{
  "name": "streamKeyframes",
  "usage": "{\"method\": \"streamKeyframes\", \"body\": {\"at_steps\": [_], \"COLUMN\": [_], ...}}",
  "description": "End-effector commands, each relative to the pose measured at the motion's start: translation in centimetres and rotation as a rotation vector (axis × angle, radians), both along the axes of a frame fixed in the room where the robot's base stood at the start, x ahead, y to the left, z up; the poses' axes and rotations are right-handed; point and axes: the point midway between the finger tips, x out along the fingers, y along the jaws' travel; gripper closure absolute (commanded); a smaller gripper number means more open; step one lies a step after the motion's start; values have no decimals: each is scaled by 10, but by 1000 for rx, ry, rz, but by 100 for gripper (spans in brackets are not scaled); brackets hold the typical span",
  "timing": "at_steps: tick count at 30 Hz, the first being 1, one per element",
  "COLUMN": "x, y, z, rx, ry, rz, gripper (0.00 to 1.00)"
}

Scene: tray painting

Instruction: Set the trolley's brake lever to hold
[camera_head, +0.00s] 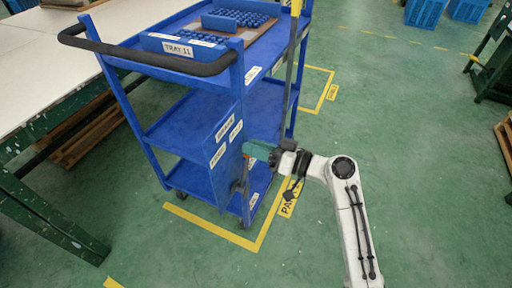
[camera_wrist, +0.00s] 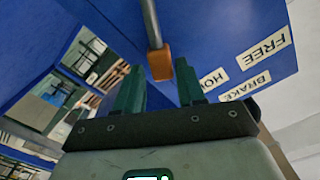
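The blue trolley (camera_head: 190,122) stands left of my arm in the head view. Its side panel carries white labels. In the wrist view, the labels FREE (camera_wrist: 263,49) and BRAKE (camera_wrist: 244,87) are readable; the HOLD label (camera_wrist: 213,83) is partly hidden by my right finger. The brake lever (camera_wrist: 152,25) is a grey rod with an orange end (camera_wrist: 160,64). That end appears between my green fingertips, with gaps on both sides. My gripper (camera_wrist: 157,78) is open; in the head view it (camera_head: 250,151) is beside the panel. Which setting the lever is at, I cannot tell.
A thin pole (camera_head: 291,70), yellow above and grey below, stands upright by the trolley's right side. A worktable (camera_head: 40,60) is at left. The trolley's top holds a tray with blue parts (camera_head: 235,22). Green floor (camera_head: 400,120) with yellow lines is open at right.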

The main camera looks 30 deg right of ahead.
Motion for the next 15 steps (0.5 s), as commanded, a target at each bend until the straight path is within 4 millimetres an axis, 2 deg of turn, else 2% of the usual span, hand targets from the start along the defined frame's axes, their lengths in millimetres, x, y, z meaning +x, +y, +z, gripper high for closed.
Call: {"method": "streamKeyframes", "body": {"at_steps": [3,11,15], "x": [0,-2,-12], "y": [0,0,-9], "z": [0,0,0], "rx": [-1,-2,0], "ry": [-1,-1,0], "rz": [1,2,-1], "gripper": [51,51,51]}}
